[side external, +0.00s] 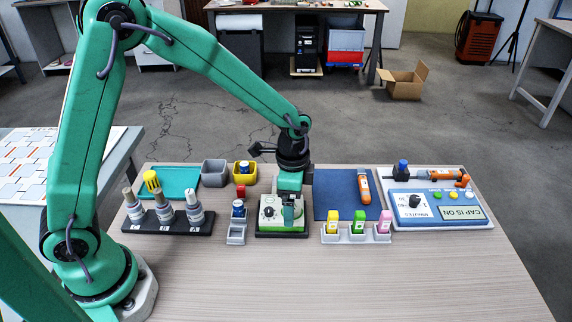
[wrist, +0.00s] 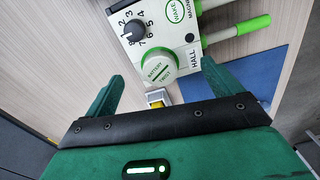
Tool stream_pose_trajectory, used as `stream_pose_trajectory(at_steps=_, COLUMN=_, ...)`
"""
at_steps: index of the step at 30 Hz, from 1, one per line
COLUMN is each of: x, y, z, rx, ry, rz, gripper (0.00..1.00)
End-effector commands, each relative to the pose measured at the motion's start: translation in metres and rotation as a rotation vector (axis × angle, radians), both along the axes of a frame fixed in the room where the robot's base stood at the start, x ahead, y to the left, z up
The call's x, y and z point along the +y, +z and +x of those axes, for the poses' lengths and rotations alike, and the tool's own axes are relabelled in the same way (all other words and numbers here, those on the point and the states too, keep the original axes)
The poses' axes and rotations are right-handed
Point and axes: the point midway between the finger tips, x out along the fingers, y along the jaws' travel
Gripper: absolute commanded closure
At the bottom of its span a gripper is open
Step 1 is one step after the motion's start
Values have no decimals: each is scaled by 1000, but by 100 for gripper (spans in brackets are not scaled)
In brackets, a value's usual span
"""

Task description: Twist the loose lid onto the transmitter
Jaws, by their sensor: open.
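The white unit with green edging (side external: 270,213), seemingly the transmitter, sits on a dark base near the table's middle; its face (wrist: 180,22) shows in the wrist view. A round grey lid with a green rim marked BATTERY and TWIST (wrist: 158,68) is at its near corner. I cannot tell whether the lid is seated or only resting there. My gripper (side external: 291,208) points down over the unit and hides part of it. In the wrist view my gripper (wrist: 161,74) is open, its fingers on either side of the lid with gaps and nothing between them held.
A control panel (side external: 440,212) reading CAP IS ON lies beyond. A dark rack (side external: 168,226) of bottles stands left. The front table is clear.

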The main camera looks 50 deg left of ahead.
Motion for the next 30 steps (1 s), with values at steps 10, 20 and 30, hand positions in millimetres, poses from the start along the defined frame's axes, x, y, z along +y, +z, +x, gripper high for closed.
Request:
stream_pose_trajectory(at_steps=10, x=0, y=2, z=0, rx=0, ry=0, rz=0, gripper=9)
stream_pose_trajectory(at_steps=20, x=0, y=12, z=1, rx=-2, ry=0, rz=-1, gripper=9)
stream_pose_trajectory(at_steps=30, x=0, y=29, z=0, rx=-1, ry=0, rz=0, gripper=9)
